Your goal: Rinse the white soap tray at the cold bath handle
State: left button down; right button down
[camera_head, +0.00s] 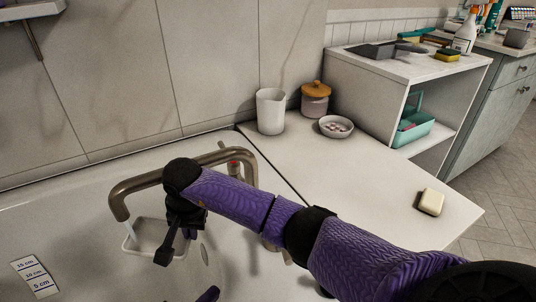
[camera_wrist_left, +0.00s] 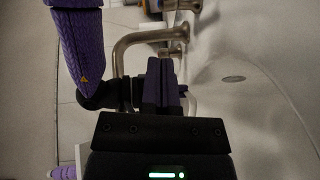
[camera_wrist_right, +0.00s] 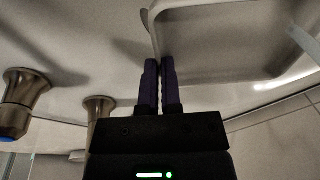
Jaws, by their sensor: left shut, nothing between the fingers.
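The white soap tray (camera_head: 158,247) is under the end of the curved tap spout (camera_head: 119,206) in the bath. My right gripper (camera_head: 172,240) is shut on the tray's rim; the right wrist view shows its fingers (camera_wrist_right: 160,82) at the edge of the tray (camera_wrist_right: 225,45). A pale bluish streak at the tray's far side there may be water. The cold bath handle (camera_wrist_right: 14,135), with a blue end, shows left in that view. My left gripper (camera_head: 208,294) is at the lower edge of the head view; its fingers (camera_wrist_left: 163,85) are shut and empty.
A handle with a red mark (camera_head: 233,167) stands behind my right arm. A white counter (camera_head: 300,165) holds a white cup (camera_head: 270,111), a lidded jar (camera_head: 315,99), a small bowl (camera_head: 336,127) and a soap bar (camera_head: 431,201). A depth label (camera_head: 34,276) is at lower left.

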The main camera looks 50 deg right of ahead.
pick_arm(q)
jog(key=shift+d+f+n, duration=0.15)
jog(key=shift+d+n, duration=0.15)
jog(key=x, duration=0.9)
jog(key=shift+w, duration=0.1)
jog(key=s+d, duration=0.1)
jog(key=d, duration=0.2)
jog(key=shift+s+f, duration=0.35)
jog(key=shift+s, duration=0.05)
jog(key=shift+s+d+f, duration=0.1)
jog(key=shift+s+d, duration=0.1)
jog(key=shift+d, duration=0.05)
jog(key=shift+s+d+n+t+y, duration=0.35)
jog(key=shift+n+t, duration=0.2)
jog(key=shift+t, duration=0.25)
jog(key=shift+s+d+n+t+y, duration=0.15)
jog(key=shift+s+d+n+t, duration=0.1)
jog(key=shift+s+n+t, duration=0.4)
jog(key=shift+d+t, duration=0.35)
jog(key=shift+a, duration=0.1)
